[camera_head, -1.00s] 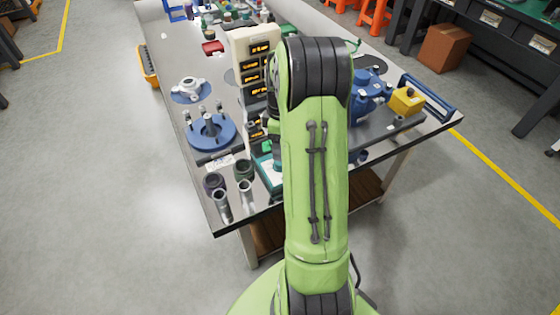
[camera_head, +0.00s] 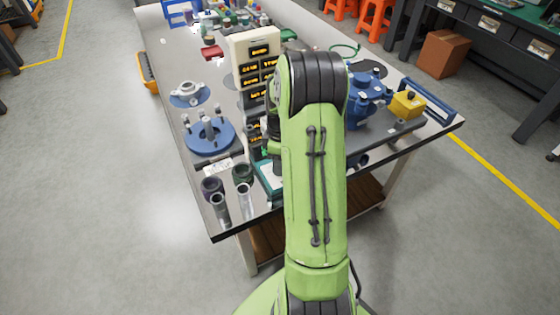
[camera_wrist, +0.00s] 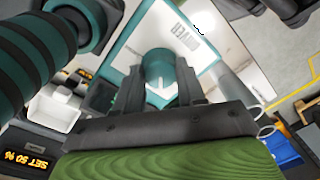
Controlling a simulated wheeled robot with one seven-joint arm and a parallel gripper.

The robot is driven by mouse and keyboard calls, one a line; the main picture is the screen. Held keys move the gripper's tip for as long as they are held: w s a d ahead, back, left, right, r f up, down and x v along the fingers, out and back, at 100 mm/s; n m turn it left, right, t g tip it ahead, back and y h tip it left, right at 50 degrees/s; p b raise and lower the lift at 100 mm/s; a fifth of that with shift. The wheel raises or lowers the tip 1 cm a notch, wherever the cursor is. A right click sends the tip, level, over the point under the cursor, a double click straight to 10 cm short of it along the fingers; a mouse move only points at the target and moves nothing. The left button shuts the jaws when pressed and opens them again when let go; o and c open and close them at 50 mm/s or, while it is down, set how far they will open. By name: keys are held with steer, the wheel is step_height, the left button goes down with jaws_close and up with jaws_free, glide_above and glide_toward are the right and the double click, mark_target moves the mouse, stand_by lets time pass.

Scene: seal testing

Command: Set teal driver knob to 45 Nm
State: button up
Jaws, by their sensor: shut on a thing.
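The teal driver knob (camera_wrist: 159,64) is a round teal cap with a white pointer mark, set on a teal-edged white panel (camera_wrist: 205,65) lettered "DRIVER", which appears upside down in the wrist view. My gripper (camera_wrist: 161,82) is shut on the knob, with one dark finger at each side. No legible scale or torque value shows around the knob. In the head view my green arm hides the gripper and knob; part of the teal-edged panel (camera_head: 268,178) shows left of the arm.
A teal and black ribbed handle (camera_wrist: 38,62) is close at the left of the wrist view. A display (camera_wrist: 26,160) reads "SET 50 %". A cream display tower (camera_head: 240,45) with orange readouts stands beside my arm. Metal tubes (camera_head: 245,200) stand near the table's front edge.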

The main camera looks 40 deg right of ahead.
steer(key=shift+m, duration=0.4)
steer(key=m+p, duration=0.1)
steer(key=m, duration=0.3)
steer(key=shift+m, duration=0.3)
steer(key=m+p, duration=0.1)
steer(key=m, duration=0.5)
steer(key=m+p, duration=0.1)
steer(key=m, duration=0.5)
steer(key=shift+m+t, duration=0.4)
steer(key=m, duration=0.5)
steer(key=shift+m, duration=0.3)
steer(key=o, duration=1.1)
steer(key=shift+s+a, duration=0.1)
steer(key=shift+c, duration=0.2)
